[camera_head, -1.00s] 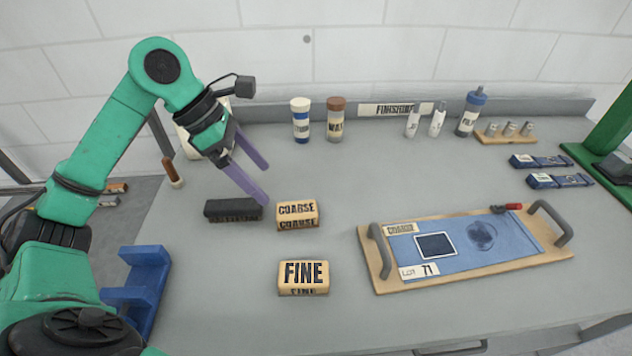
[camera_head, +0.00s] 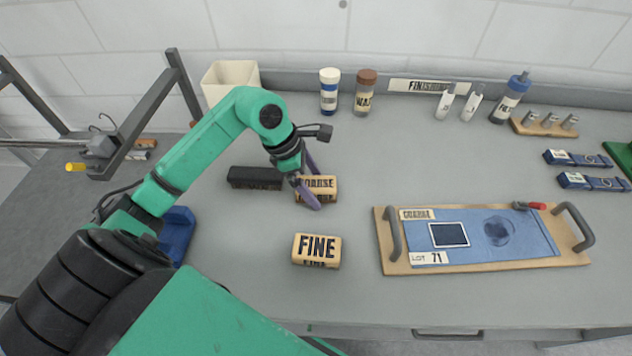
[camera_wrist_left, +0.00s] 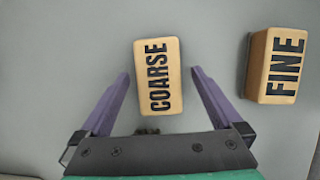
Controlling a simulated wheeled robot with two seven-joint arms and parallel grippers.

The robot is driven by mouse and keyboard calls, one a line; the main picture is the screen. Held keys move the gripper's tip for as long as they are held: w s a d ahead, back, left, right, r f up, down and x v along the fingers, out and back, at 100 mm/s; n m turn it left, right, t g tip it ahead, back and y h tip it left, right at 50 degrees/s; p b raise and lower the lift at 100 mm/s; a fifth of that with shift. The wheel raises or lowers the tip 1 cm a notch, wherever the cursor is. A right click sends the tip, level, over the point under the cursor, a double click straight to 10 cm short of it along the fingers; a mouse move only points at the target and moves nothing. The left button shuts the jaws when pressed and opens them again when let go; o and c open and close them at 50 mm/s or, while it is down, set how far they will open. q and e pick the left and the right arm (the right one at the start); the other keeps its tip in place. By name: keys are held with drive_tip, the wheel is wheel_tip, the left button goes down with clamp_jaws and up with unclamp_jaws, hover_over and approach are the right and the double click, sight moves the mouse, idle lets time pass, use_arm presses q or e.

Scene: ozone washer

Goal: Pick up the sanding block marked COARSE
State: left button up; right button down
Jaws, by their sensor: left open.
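The tan sanding block marked COARSE (camera_head: 323,186) stands on the grey table, partly hidden by my left gripper (camera_head: 312,188) in the head view. In the left wrist view the COARSE block (camera_wrist_left: 158,76) lies between and just ahead of the two purple fingers, with a gap on each side. My left gripper (camera_wrist_left: 159,82) is open and holds nothing. A second tan block marked FINE (camera_head: 316,250) stands nearer the front edge; it also shows at the right of the left wrist view (camera_wrist_left: 275,66). My right gripper is not in view.
A dark block (camera_head: 256,178) lies just left of the COARSE block. A wooden tray (camera_head: 400,267) with handles and a blue sheet lies to the right. Jars (camera_head: 365,93) and bottles stand along the back. The table between FINE and the tray is clear.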

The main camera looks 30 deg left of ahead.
sight(313, 183)
use_arm(q)
drive_tip(key=shift+w+f, duration=0.1)
drive_tip(key=shift+f, duration=0.05)
drive_tip(key=c, duration=1.5)
wheel_tip(313, 183, up, 20)
